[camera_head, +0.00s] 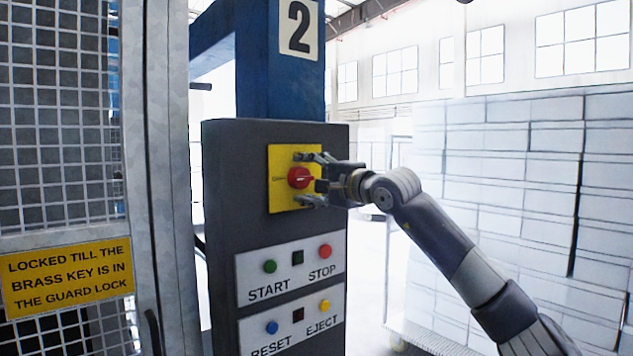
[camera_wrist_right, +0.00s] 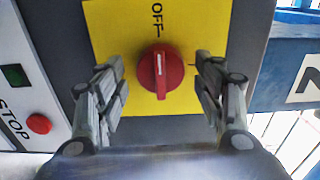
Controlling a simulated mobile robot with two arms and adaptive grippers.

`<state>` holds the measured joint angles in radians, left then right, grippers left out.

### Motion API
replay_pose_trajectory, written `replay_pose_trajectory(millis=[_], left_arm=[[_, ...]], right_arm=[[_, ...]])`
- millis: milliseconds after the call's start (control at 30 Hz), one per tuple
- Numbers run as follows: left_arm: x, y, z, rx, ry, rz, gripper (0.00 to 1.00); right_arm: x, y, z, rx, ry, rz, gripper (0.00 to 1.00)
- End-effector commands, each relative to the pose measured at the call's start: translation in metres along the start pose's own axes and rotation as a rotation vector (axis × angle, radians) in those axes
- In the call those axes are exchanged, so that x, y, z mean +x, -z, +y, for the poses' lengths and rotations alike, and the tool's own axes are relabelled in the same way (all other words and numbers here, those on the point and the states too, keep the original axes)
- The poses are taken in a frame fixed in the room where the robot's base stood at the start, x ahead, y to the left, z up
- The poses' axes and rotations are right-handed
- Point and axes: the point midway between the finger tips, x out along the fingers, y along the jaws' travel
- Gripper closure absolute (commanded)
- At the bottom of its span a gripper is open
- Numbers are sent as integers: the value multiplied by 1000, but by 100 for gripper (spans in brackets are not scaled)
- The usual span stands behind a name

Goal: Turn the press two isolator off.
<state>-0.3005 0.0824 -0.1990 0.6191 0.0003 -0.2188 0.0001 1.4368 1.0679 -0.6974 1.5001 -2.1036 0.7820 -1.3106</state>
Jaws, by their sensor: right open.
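The press two isolator is a red rotary knob (camera_head: 299,177) on a yellow plate (camera_head: 283,200), high on the dark control box. In the right wrist view the knob (camera_wrist_right: 160,72) sits centrally, its raised handle and white line upright in the picture and lined up with the OFF label (camera_wrist_right: 157,18) above. My right gripper (camera_head: 318,180) is open in front of the plate. In the right wrist view its fingers (camera_wrist_right: 161,88) stand apart on both sides of the knob, with visible gaps, not touching it. My left gripper is out of view.
Below the isolator are START (camera_head: 269,266), STOP (camera_head: 325,251), RESET (camera_head: 272,327) and EJECT (camera_head: 324,305) buttons. A mesh guard (camera_head: 62,150) with a yellow sign (camera_head: 67,277) stands left. Pale stacked blocks (camera_head: 500,190) stand right, behind my arm.

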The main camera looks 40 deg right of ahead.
Motion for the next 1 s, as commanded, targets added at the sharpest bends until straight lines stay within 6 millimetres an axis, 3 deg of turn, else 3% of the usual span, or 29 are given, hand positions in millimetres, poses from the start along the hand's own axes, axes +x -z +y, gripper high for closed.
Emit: replay_pose_trajectory(millis=[167,600,800,1000], left_arm=[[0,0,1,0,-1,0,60],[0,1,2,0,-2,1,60],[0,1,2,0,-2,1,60],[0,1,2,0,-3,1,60]], right_arm=[[-19,1,0,-2,-1,2,37],[-100,1,1,-3,-2,3,37],[-115,0,1,-1,-2,1,37],[-118,0,1,-1,-1,-1,37]])
